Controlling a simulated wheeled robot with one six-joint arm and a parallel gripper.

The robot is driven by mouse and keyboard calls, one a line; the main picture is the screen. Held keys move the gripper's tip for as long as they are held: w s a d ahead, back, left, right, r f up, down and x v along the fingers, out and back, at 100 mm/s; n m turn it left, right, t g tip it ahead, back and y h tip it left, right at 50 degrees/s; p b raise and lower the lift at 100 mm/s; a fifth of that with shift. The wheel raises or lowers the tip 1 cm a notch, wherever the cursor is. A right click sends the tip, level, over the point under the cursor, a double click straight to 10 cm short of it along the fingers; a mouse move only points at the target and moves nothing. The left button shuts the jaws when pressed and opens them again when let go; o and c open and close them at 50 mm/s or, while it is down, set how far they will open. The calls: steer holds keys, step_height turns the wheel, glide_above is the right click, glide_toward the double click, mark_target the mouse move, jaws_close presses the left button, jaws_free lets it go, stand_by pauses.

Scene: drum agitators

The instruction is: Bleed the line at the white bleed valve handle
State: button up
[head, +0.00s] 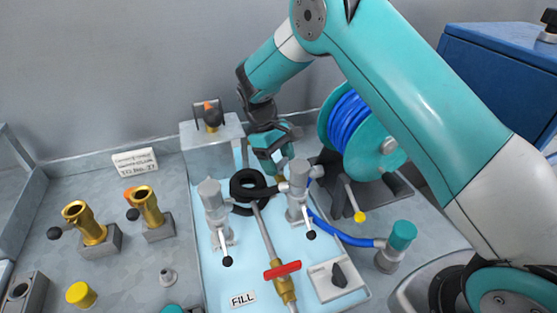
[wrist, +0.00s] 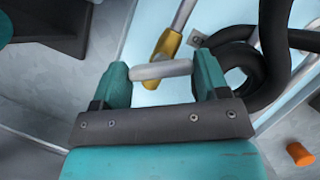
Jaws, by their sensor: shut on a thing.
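The white bleed valve handle (wrist: 160,71) is a short pale bar in the wrist view, on a brass valve body (wrist: 168,45). My gripper (wrist: 161,76) is shut on it, with one teal finger against each end of the bar. A light pipe runs up from the brass body. In the head view, my gripper (head: 272,160) is low behind the grey upright fittings, near the black hose coil. The handle is hidden there behind my gripper and the fittings.
A black hose coil (head: 249,187) lies close to my gripper. Grey upright fittings (head: 215,205) stand in front, and a blue hose reel (head: 352,122) stands to the right. A red handle (head: 282,270) sits on the front pipe. Brass fittings (head: 88,225) stand left.

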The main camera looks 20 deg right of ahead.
steer(key=m+y, duration=0.1)
steer(key=m, duration=0.2)
steer(key=shift+w+d+m, duration=0.1)
steer(key=shift+m, duration=0.2)
steer(key=shift+r+m+g+y, duration=0.1)
steer(key=shift+m+g+y, duration=0.2)
steer(key=shift+m+y, duration=0.85)
steer(key=shift+m+h, duration=0.35)
steer(key=shift+m, duration=0.2)
steer(key=o, duration=0.9)
steer(key=shift+o, duration=0.2)
steer(key=p+v, duration=0.8)
steer(key=v, duration=0.9)
steer(key=shift+r+p, duration=0.15)
steer(key=shift+p, duration=0.15)
steer(key=shift+w, duration=0.1)
